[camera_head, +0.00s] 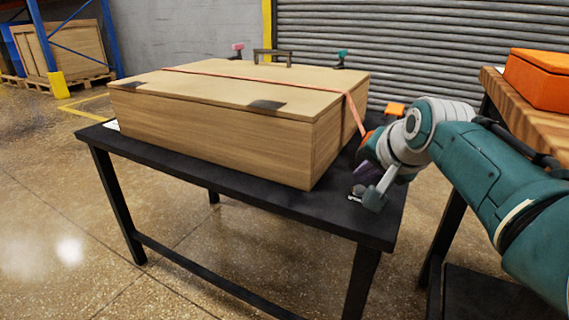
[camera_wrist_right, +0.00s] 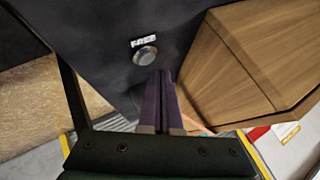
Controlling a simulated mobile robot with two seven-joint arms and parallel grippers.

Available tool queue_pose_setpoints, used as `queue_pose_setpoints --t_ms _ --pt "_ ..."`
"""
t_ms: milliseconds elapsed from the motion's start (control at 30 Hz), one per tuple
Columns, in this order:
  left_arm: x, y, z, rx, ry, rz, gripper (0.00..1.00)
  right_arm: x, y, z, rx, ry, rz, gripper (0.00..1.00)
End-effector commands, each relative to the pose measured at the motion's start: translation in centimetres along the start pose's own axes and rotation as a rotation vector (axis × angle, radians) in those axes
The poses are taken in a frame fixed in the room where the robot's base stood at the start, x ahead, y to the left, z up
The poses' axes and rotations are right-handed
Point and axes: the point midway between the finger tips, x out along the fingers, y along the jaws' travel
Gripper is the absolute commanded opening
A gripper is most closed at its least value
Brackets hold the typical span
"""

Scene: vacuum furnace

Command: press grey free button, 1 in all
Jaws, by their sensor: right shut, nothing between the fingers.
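The grey round button (camera_wrist_right: 145,56) sits on the black table top beside a small white label (camera_wrist_right: 143,41) reading "FREE". In the head view the button (camera_head: 358,190) shows small near the table's right front corner. My right gripper (camera_wrist_right: 161,73) is shut and empty, its two purple fingers together. In the wrist view its fingertips appear just below the button's lower right edge; I cannot tell whether they touch it. In the head view the right gripper (camera_head: 361,177) is just above the table at the button, partly hidden by its own wrist. My left gripper is not in view.
A large wooden box (camera_head: 220,133) with an orange strap (camera_head: 352,112) fills most of the black table (camera_head: 290,208), close to my right gripper. A wooden-topped table (camera_head: 519,93) with an orange case (camera_head: 540,80) stands at the right. The floor in front is clear.

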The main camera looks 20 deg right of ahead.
Motion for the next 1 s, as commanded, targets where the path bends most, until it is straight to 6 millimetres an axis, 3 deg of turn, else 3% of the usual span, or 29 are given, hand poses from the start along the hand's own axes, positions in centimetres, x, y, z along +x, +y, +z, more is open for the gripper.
queue_pose_setpoints --t_ms 1000 --pt "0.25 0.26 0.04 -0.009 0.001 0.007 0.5 0.6 0.43 0.41 0.0 0.0 0.0 0.0"
